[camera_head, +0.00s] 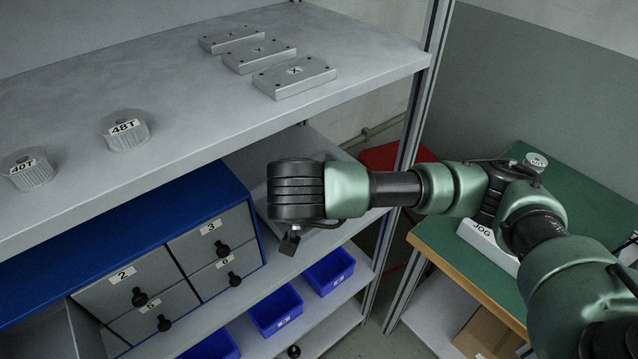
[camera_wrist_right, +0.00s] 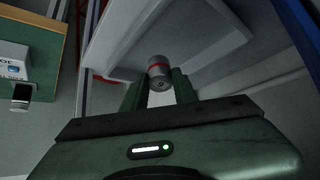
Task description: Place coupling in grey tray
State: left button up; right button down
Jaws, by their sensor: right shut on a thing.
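The coupling (camera_wrist_right: 159,73) is a short silver cylinder with a red band. In the right wrist view it sits between the fingertips of my right gripper (camera_wrist_right: 160,80), which is shut on it. The grey tray (camera_wrist_right: 218,54) shows beyond the coupling in that view, with raised walls. I cannot tell the height of the coupling over it. In the head view my right wrist hides most of the tray area on the middle shelf, and the coupling cannot be made out. My left gripper is not in view.
The upper shelf (camera_head: 190,85) holds three grey plates (camera_head: 295,76) and two gears (camera_head: 124,130). A blue drawer cabinet (camera_head: 215,185) stands left of my right wrist. Blue bins (camera_head: 329,270) are below. A green-topped table (camera_head: 590,205) is at the right. A shelf post (camera_head: 418,100) stands behind my arm.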

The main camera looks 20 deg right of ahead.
jog(key=w+d+f, duration=0.1)
jog(key=w, duration=0.1)
jog(key=w+d+p, duration=0.1)
jog(key=w, duration=0.1)
jog(key=w+d+f+p, duration=0.1)
jog(key=w, duration=0.1)
jog(key=shift+w+d+f, duration=0.15)
jog(key=shift+w+f, duration=0.15)
jog(key=shift+w, duration=0.05)
jog(key=shift+w+f, duration=0.2)
jog(key=shift+f, duration=0.4)
jog(key=shift+w+d+f+p, duration=0.15)
jog(key=shift+f+p, duration=0.2)
jog(key=shift+f, duration=0.25)
jog(key=g+p, duration=0.1)
jog(key=w+r+g+y+p, duration=0.1)
jog(key=p, duration=0.1)
jog(key=shift+d+p, duration=0.2)
jog(key=shift+p, duration=0.1)
jog(key=shift+w+f+g+p, duration=0.15)
jog(key=shift+g+p, duration=0.25)
jog(key=shift+g, duration=0.2)
jog(key=shift+f+g+y+p, duration=0.3)
jog(key=shift+f+y, duration=0.1)
jog(key=shift+f, duration=0.5)
jog(key=shift+d+f, duration=0.1)
jog(key=shift+f, duration=0.05)
